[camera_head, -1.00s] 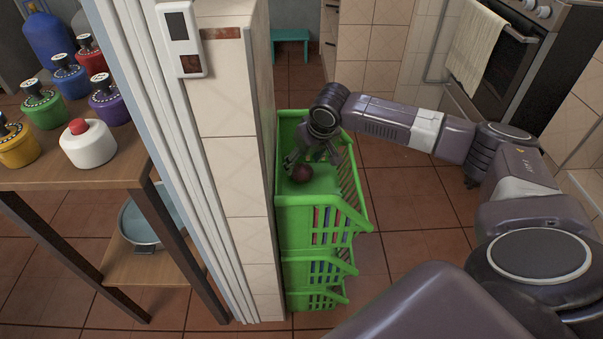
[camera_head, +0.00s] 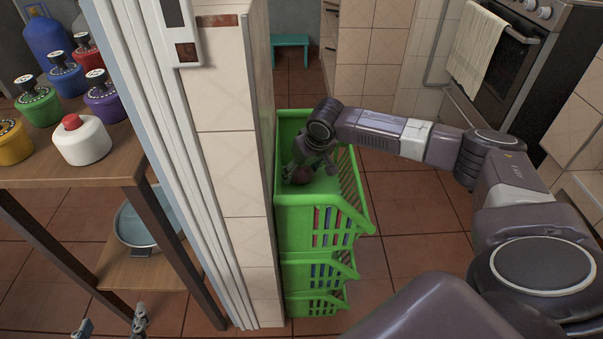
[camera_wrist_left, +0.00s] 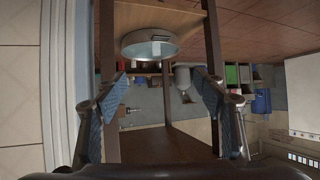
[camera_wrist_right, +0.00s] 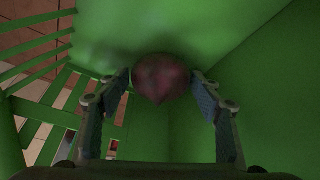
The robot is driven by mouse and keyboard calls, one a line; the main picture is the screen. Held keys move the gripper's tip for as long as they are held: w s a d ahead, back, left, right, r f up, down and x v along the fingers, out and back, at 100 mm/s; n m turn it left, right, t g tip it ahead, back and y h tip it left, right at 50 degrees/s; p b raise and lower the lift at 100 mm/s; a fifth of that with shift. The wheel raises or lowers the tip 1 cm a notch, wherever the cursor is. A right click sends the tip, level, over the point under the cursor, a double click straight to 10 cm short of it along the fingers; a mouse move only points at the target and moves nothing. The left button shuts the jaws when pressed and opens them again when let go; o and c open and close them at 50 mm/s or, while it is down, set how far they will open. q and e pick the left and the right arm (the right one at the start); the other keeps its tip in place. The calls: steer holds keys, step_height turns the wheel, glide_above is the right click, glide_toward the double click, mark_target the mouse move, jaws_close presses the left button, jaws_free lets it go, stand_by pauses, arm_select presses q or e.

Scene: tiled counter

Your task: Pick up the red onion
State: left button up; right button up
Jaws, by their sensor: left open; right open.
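The red onion (camera_head: 302,176) is a small dark red ball in the top basket of the green stacked rack (camera_head: 312,217). In the right wrist view the onion (camera_wrist_right: 160,78) sits between and just beyond the fingertips, its pointed end toward the camera. My right gripper (camera_head: 308,166) reaches down into the basket, open, one finger to each side of the onion; whether they touch it I cannot tell. It also shows in the right wrist view (camera_wrist_right: 160,90). My left gripper (camera_head: 111,322) is open and empty at the bottom left, away from the rack; it also shows in the left wrist view (camera_wrist_left: 160,92).
The basket's green walls (camera_wrist_right: 245,60) close in around my right gripper. A tiled wall end (camera_head: 240,170) stands left of the rack. Floor right of the rack is clear.

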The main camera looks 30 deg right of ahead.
steer(key=shift+c, duration=0.4)
steer(key=c, duration=1)
steer(key=shift+o, duration=0.2)
steer(key=shift+r, duration=0.1)
